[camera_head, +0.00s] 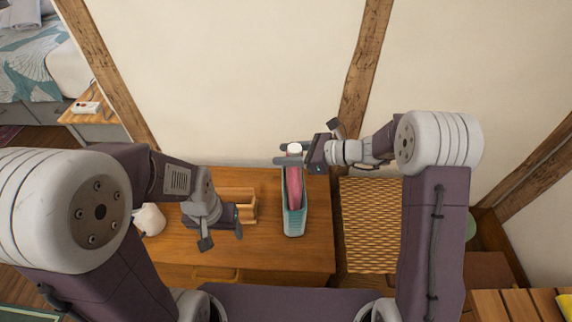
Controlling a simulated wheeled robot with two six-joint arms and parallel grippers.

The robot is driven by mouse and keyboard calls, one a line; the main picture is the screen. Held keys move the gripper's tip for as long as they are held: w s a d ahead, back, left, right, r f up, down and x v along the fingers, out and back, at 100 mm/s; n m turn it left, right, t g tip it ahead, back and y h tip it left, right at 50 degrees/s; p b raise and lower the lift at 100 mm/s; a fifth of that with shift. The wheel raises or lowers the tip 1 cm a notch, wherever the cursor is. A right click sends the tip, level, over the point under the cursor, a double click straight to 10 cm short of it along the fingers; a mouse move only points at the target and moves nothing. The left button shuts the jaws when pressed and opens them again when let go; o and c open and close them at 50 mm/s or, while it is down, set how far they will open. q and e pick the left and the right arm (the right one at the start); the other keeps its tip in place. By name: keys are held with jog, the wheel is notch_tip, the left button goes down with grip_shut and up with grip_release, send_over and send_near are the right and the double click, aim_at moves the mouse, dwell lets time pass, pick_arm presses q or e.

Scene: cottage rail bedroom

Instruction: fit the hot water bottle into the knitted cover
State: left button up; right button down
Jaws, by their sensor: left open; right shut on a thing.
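The hot water bottle (294,188) is pinkish red with a white top, and lies lengthwise over the wooden desk. The teal knitted cover (294,226) shows around its lower end and along its sides. The bottle appears at least partly within the cover; how deep it sits is unclear. My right gripper (286,153) comes in from the right and is shut on the bottle at its white top. My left gripper (222,239) is open and empty, left of the cover and apart from it, over the desk.
A wooden holder (243,201) stands on the desk (264,250) beside my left gripper. A white rounded object (150,219) is at the desk's left. A woven surface (370,225) lies right of the desk, past a gap. The wall (230,80) rises behind.

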notch_tip(320, 180, down, 4)
jog(key=shift+f+b, duration=0.1)
jog(key=shift+b, duration=0.65)
jog(key=c, duration=0.8)
grip_release()
jog(key=shift+c, duration=0.2)
jog(key=shift+d, duration=0.1)
jog(key=p+v, duration=0.2)
jog(key=v, duration=1)
jog(key=shift+p, duration=0.3)
